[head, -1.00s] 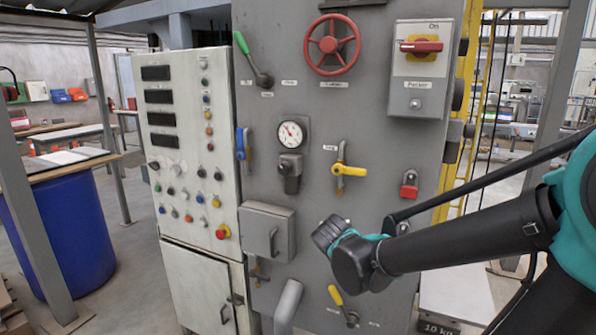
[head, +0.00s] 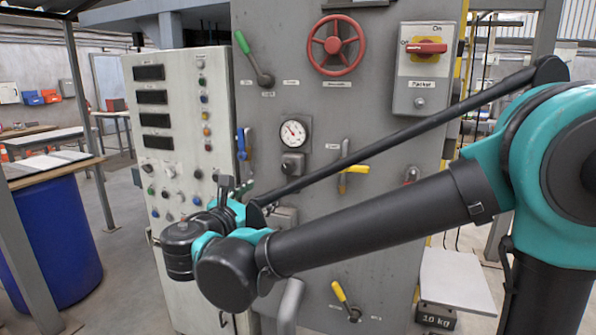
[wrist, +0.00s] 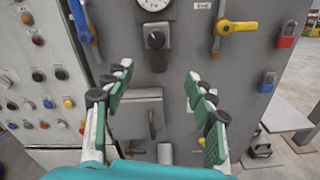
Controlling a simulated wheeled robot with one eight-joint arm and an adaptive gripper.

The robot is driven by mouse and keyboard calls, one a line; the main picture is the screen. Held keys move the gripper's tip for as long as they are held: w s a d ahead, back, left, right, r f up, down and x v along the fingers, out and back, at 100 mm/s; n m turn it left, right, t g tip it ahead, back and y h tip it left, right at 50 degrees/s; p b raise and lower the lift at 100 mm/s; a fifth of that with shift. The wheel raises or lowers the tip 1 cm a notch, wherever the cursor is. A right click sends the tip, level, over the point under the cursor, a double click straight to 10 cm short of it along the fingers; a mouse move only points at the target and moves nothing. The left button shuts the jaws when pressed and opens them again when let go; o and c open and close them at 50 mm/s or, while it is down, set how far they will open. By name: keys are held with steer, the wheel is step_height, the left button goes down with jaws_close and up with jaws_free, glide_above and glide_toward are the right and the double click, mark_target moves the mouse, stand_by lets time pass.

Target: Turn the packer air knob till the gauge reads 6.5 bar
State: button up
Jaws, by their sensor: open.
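The round white gauge (head: 294,133) is on the grey panel in the head view; its dial is too small to read exactly. A dark knob (head: 292,163) on a square base sits just below it. In the wrist view the knob (wrist: 155,40) is straight ahead, upper middle, with the gauge (wrist: 153,4) cut off by the top edge. My gripper (wrist: 158,76) is open and empty, its green-padded fingers spread either side of the knob's line, apart from it. In the head view my gripper (head: 234,187) shows small, left of and below the knob, partly hidden by my wrist.
A yellow-handled valve (wrist: 236,27) is right of the knob and a blue lever (wrist: 82,22) left. A grey box with a handle (wrist: 138,118) sticks out below. The red handwheel (head: 336,45) and packer switch box (head: 424,68) are higher. A button cabinet (head: 186,130) stands at left.

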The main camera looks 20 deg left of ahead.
glide_toward(286, 169)
steer(key=w, duration=0.6)
steer(key=w+d, duration=0.1)
steer(key=w, duration=0.2)
steer(key=shift+w+f, duration=0.1)
steer(key=shift+w, duration=0.2)
steer(key=shift+c, duration=0.5)
steer(key=c, duration=1.1)
steer(key=shift+o, duration=0.2)
